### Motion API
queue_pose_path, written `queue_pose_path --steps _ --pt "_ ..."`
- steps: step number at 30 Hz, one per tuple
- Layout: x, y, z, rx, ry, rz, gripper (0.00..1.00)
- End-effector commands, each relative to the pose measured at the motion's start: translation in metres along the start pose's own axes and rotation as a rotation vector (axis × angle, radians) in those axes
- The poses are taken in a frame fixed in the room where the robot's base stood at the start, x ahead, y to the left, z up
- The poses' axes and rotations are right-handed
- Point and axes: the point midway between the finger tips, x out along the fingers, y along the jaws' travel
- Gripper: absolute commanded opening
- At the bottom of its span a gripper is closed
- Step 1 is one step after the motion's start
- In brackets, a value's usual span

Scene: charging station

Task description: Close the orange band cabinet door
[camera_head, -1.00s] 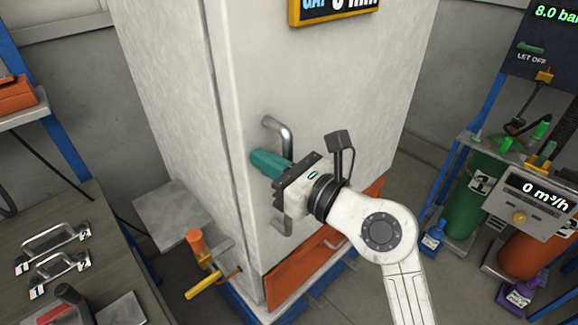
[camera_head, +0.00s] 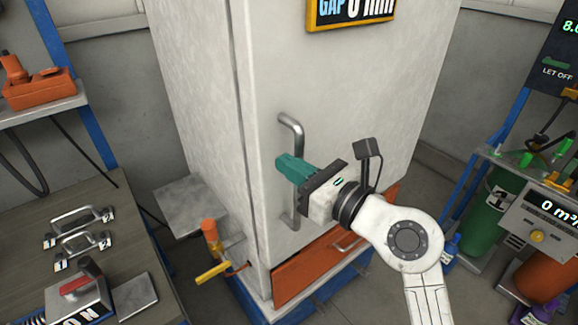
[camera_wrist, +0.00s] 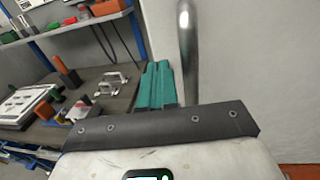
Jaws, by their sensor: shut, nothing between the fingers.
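The tall pale grey cabinet door (camera_head: 345,130) has an orange band (camera_head: 310,270) along its bottom. The door looks flush with the cabinet, with a thin seam down its left edge. A "GAP" display (camera_head: 350,10) on it is cut off at the top; a "0" and "mm" partly show. My gripper (camera_head: 282,162) is shut and empty, its teal fingers in front of the middle of the metal bar handle (camera_head: 292,125), hiding part of it. In the wrist view the fingers (camera_wrist: 156,80) lie beside the handle (camera_wrist: 186,50), left of it. Contact cannot be told.
A bench (camera_head: 130,250) with metal handles stands left. An orange-and-yellow lever (camera_head: 210,240) sticks out by the cabinet's lower left corner. A blue rack (camera_head: 490,150) with a green cylinder (camera_head: 485,205) stands right. Grey floor shows between cabinet and rack.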

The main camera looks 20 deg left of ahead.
Motion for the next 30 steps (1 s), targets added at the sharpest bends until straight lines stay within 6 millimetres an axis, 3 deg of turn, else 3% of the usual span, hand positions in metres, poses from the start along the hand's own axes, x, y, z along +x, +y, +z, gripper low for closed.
queue_pose_path --steps 18,27,30 --pt "-0.086 0.012 -0.002 0.001 -0.002 -0.001 0.00" --pt "-0.099 0.015 -0.001 0.004 -0.006 0.000 0.00" --pt "-0.103 0.013 0.009 0.042 -0.062 -0.012 0.00"
